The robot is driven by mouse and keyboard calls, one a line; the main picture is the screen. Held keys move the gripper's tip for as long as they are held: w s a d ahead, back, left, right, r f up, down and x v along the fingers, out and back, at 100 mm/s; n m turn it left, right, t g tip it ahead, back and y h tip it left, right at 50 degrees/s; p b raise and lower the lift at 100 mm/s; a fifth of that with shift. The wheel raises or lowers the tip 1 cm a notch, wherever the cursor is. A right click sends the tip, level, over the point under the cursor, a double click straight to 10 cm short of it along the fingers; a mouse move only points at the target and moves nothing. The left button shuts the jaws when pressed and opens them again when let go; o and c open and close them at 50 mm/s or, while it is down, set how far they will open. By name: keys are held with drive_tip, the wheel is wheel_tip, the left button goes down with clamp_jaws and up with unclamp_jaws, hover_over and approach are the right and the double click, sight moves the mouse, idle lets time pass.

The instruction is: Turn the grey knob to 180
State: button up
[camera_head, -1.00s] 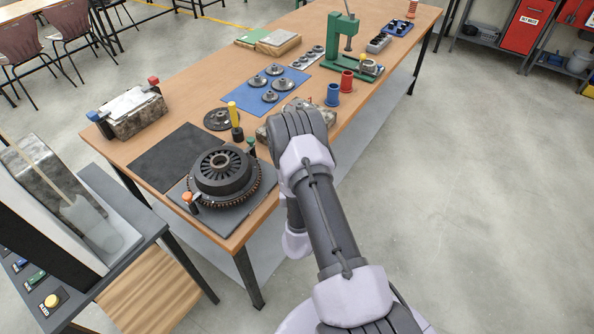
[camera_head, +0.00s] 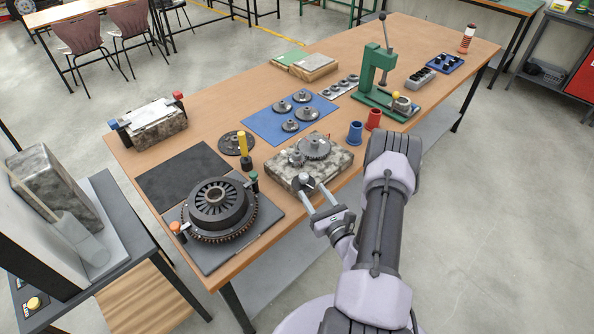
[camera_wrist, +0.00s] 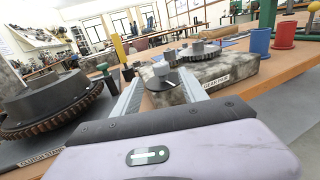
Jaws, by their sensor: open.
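The grey knob (camera_head: 306,181) is on the near side of the speckled stone gear block (camera_head: 338,168). In the wrist view the knob (camera_wrist: 161,69) stands in front of a dark disc, and the block (camera_wrist: 222,77) carries a "GEAR PAIR" label. The knob's angle and any scale marks are too small to read. My gripper (camera_head: 313,191) is open, with its two fingers pointing at the knob. In the wrist view the gripper (camera_wrist: 160,85) has one finger on each side of the knob's line. I cannot tell whether either finger touches it.
Meshed grey gears (camera_head: 313,148) sit on the block. A dark clutch assembly (camera_head: 216,203) stands to its left, near a yellow-handled tool (camera_head: 243,146). Blue (camera_head: 354,133) and red (camera_head: 373,119) cups stand behind it to the right. The floor right of the bench is clear.

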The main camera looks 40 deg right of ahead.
sight(302, 174)
drive_tip(key=b+x, duration=0.1)
drive_tip(key=x, duration=0.9)
drive_tip(key=shift+w+d, duration=0.15)
drive_tip(key=shift+w, duration=0.2)
drive_tip(key=shift+c, duration=0.4)
clamp_jaws()
drive_tip(key=shift+d+m+g+h, duration=0.2)
drive_tip(key=shift+m+g+h, duration=0.2)
drive_tip(key=shift+m+h, duration=0.6)
